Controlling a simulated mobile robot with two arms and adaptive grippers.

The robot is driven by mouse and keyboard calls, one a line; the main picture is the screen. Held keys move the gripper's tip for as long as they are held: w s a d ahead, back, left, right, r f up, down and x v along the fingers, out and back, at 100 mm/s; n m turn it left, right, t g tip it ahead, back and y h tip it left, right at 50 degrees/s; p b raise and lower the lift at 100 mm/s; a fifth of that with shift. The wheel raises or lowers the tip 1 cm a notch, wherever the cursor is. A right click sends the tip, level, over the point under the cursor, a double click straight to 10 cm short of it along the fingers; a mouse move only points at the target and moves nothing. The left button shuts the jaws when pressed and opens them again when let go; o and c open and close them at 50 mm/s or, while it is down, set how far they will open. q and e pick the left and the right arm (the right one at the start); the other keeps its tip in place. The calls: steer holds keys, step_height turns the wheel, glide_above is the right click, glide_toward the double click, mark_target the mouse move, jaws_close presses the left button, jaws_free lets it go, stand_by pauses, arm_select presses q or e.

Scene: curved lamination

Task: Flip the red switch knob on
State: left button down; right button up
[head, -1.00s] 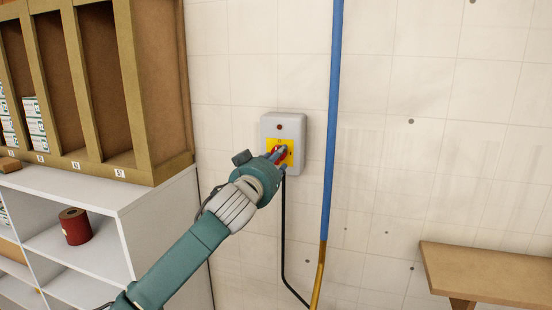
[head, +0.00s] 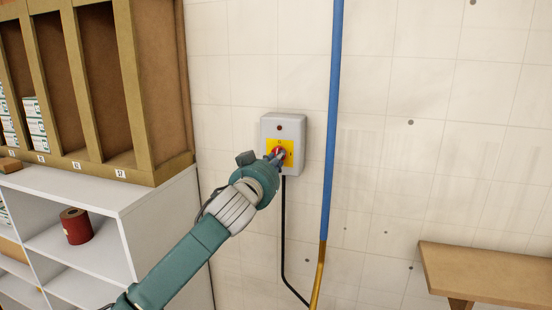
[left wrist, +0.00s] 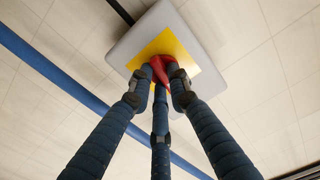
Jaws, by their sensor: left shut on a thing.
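The red switch knob (left wrist: 158,66) sits on a yellow plate (head: 288,148) on a grey switch box (head: 296,122) fixed to the wall. My left gripper (head: 277,157) is at the box, its fingers shut on the red knob. In the left wrist view the fingers (left wrist: 161,84) close around the knob from several sides and cover part of it. The head view shows only a little red between the fingers. A small dark red round lamp (head: 279,128) is on the box above the yellow plate. My right gripper is not in view.
A blue pipe (head: 335,120) runs down the wall right of the box. A black cable (head: 283,230) hangs below it. A white shelf (head: 150,200) with a red roll (head: 76,226) is at left. A wooden shelf (head: 485,275) is at lower right.

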arm_select(q)
steer(key=shift+w+a+f+m+p, duration=0.1)
steer(key=shift+a+m+p, duration=0.1)
steer(key=shift+m+p, duration=2.9)
steer(key=shift+a+m+p, duration=0.15)
steer(key=shift+m+p, duration=1.15)
steer(key=shift+m, duration=3.5)
steer(key=c, duration=1.6)
jaws_free()
steer(key=shift+c, duration=0.2)
steer(key=v, duration=1.2)
